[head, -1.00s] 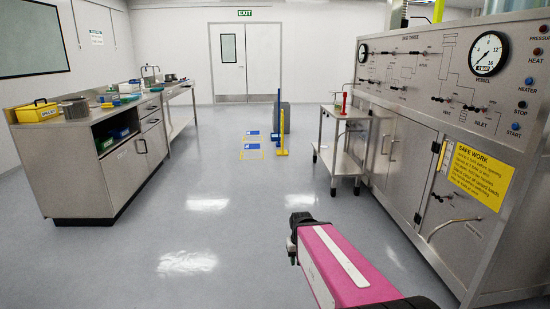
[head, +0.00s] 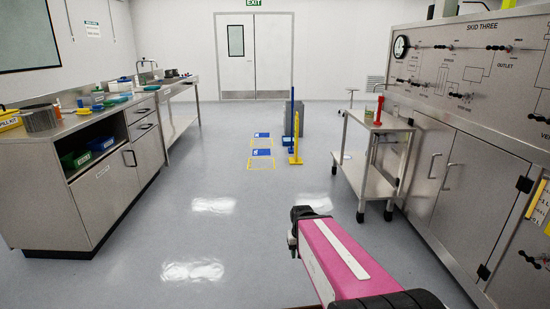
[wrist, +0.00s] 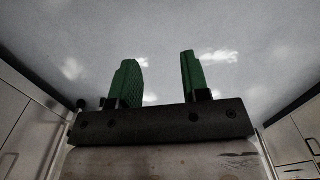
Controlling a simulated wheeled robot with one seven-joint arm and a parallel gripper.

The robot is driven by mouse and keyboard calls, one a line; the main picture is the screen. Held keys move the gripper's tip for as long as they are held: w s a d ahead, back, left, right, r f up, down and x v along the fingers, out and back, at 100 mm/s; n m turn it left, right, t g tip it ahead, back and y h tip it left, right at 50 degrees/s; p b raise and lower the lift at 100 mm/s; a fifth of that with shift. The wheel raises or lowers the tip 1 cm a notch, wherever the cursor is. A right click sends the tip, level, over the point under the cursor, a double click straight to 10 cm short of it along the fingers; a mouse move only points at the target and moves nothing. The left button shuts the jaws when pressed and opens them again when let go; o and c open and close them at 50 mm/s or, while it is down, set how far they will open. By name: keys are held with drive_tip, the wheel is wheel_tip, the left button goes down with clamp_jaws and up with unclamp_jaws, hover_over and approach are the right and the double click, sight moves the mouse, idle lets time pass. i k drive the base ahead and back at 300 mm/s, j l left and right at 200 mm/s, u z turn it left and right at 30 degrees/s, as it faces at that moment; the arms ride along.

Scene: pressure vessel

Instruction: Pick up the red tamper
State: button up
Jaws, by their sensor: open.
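The red tamper (head: 379,110) stands upright on the top shelf of a small steel trolley (head: 385,124), right of centre in the head view. My gripper (wrist: 158,80) shows in the wrist view with its two green fingers apart and nothing between them. In the head view my pink arm reaches forward from the bottom, and the fingers are hidden there. The gripper is well short of the trolley and apart from the tamper. The tamper does not show in the wrist view.
A steel control panel with cabinets (head: 461,165) lines the right side, just behind the trolley. A steel workbench (head: 75,192) with trays and pots stands on the left. A yellow post (head: 297,140) and a blue post (head: 291,105) stand mid-floor.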

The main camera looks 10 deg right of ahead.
sight(380, 99)
drive_tip(key=i+z, duration=0.2)
drive_tip(key=i, duration=0.25)
drive_tip(key=i+j+z, duration=0.15)
drive_tip(key=i, duration=0.3)
drive_tip(key=i+j+z, duration=0.2)
drive_tip(key=i, duration=0.2)
drive_tip(key=i+j+z, duration=0.15)
drive_tip(key=i, duration=0.25)
drive_tip(key=i+j, duration=0.05)
